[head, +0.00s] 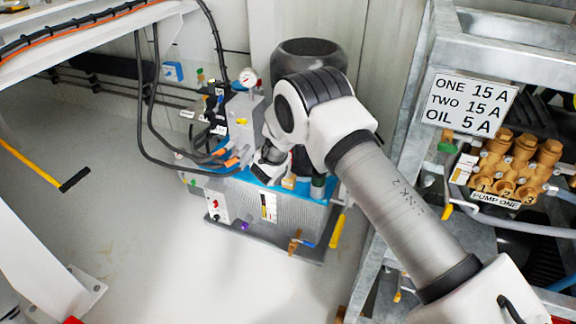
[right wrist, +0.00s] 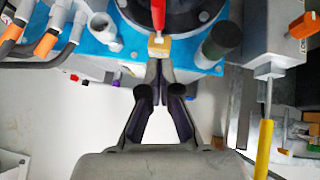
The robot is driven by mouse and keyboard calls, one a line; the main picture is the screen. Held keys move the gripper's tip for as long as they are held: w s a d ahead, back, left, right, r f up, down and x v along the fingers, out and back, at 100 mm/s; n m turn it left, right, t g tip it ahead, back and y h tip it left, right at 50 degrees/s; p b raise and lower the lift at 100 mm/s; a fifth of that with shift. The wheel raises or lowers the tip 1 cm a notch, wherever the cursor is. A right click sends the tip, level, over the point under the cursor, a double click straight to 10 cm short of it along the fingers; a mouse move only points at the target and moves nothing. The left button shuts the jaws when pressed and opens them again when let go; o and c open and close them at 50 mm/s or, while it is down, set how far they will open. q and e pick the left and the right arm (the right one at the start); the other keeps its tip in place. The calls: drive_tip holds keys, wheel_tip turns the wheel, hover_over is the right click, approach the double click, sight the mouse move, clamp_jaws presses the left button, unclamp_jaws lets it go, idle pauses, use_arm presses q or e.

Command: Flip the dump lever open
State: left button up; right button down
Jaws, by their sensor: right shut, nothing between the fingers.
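A lever with a red handle (right wrist: 158,14) stands at a brass block (right wrist: 159,46) on the blue top (right wrist: 95,48) of the hydraulic unit. A yellow-handled lever (right wrist: 264,150) hangs from a grey block at the right of the right wrist view; in the head view a yellow handle (head: 337,230) points down beside the unit. I cannot read a label that tells which is the dump lever. My right gripper (right wrist: 159,68) is shut and empty, its tips just below the brass block; I cannot tell if they touch it. My left gripper is out of view.
Hoses with orange fittings (right wrist: 46,42) and a dark upright cylinder (right wrist: 221,38) flank the red lever. A metal frame with brass pumps (head: 510,165) is at the right.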

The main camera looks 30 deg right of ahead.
drive_tip(key=v, duration=0.4)
drive_tip(key=shift+s+a+r, duration=0.1)
drive_tip(key=shift+r, duration=0.15)
